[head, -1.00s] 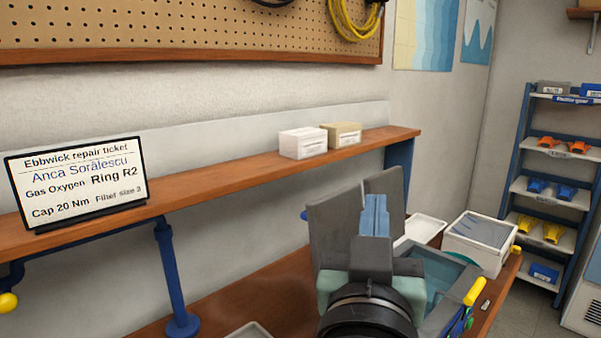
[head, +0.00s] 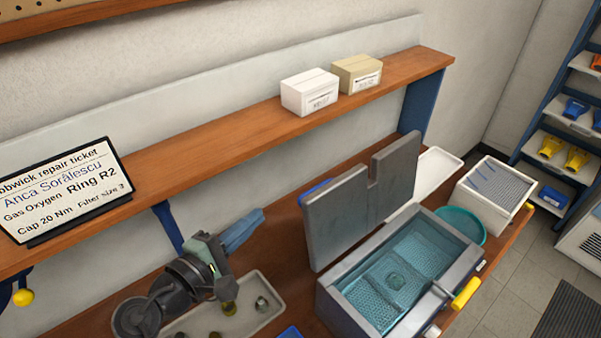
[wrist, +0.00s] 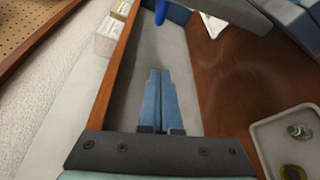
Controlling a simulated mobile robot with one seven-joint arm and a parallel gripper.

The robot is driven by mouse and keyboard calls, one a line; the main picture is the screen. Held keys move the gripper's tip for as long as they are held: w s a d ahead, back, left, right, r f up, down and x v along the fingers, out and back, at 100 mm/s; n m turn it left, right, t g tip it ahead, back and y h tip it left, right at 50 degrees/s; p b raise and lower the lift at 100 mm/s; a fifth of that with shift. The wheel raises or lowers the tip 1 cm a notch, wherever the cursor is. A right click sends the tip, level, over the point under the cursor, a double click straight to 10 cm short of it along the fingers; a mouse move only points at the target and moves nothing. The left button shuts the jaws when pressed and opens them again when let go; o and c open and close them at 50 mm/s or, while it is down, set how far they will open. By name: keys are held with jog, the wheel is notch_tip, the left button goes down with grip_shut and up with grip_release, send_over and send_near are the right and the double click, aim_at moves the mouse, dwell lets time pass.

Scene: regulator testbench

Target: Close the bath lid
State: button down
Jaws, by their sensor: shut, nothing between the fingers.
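The bath (head: 335,302) is a grey box with teal liquid and a basket inside, on the bench right of centre in the head view. Its grey lid (head: 338,222) stands open and upright along the bath's back edge, with a slot in its top. A yellow handle (head: 466,293) sticks out at the bath's front right. My gripper (head: 256,218) is shut and empty, left of the lid and apart from it, above the bench near the wall. In the wrist view the blue fingers (wrist: 161,85) lie together, pointing along the gap below the shelf.
A tray (head: 268,318) with small metal parts lies below my arm. The shelf (head: 225,140) with a ticket (head: 65,190) and two boxes (head: 310,92) runs behind. A white container (head: 493,195) and a teal bowl (head: 462,224) stand right of the bath.

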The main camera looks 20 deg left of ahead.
jog(key=w+d+p, duration=0.5)
jog(key=w, duration=0.1)
jog(key=shift+d+r+p, duration=0.25)
jog(key=shift+r+p, duration=0.05)
jog(key=shift+r, duration=0.15)
jog(key=shift+w+d+b, duration=0.1)
jog(key=shift+w+b, duration=0.1)
jog(key=shift+b, duration=0.15)
